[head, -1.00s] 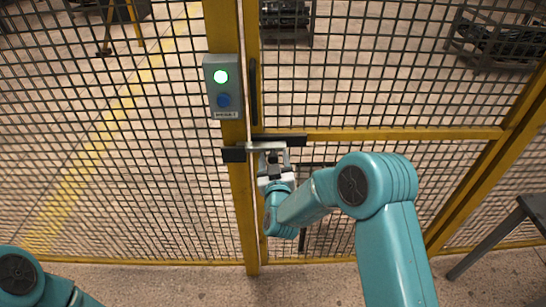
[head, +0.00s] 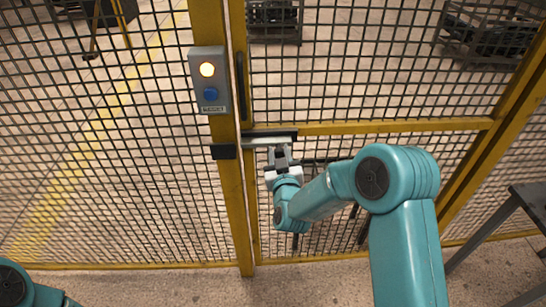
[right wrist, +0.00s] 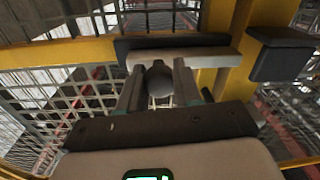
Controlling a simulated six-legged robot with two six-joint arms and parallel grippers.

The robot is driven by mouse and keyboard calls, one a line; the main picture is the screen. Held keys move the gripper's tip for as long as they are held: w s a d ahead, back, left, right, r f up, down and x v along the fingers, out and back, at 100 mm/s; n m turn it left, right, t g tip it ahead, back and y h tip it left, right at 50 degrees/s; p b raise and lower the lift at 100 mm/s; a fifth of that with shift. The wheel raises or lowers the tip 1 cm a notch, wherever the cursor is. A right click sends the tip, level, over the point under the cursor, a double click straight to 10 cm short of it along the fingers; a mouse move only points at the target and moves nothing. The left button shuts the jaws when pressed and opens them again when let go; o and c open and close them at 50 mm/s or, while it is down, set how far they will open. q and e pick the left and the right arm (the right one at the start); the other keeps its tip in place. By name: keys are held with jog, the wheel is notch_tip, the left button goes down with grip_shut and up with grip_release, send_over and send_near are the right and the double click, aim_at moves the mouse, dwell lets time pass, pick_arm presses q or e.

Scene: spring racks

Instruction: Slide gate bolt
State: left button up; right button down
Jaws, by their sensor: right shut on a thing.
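The gate bolt is a pale metal bar (head: 262,142) in a black guide (head: 284,134) on the yellow gate rail. A black keeper block (head: 224,151) sits on the post to the left, apart from the bar's end. My right gripper (head: 278,158) is shut on the bolt's knob, a dark round knob (right wrist: 159,80) between the fingers in the right wrist view. The bar (right wrist: 190,57) and the keeper (right wrist: 282,55) also show there, with a gap between them. A control box (head: 209,80) on the post has an amber lamp lit above a blue button. My left gripper is out of view.
Yellow-framed mesh fence panels (head: 370,127) stand on both sides of the post. A black vertical handle (head: 241,86) is on the gate's edge. Wire crates stand behind the mesh. A grey table (head: 525,205) is at the right edge.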

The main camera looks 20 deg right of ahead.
jog(key=c, duration=0.8)
grip_release()
jog(key=shift+r, duration=0.1)
jog(key=shift+s+a, duration=0.15)
jog(key=shift+s, duration=0.05)
jog(key=p+v, duration=0.7)
jog(key=v, duration=0.8)
jog(key=shift+s, duration=0.4)
jog(key=shift+s+a, duration=0.1)
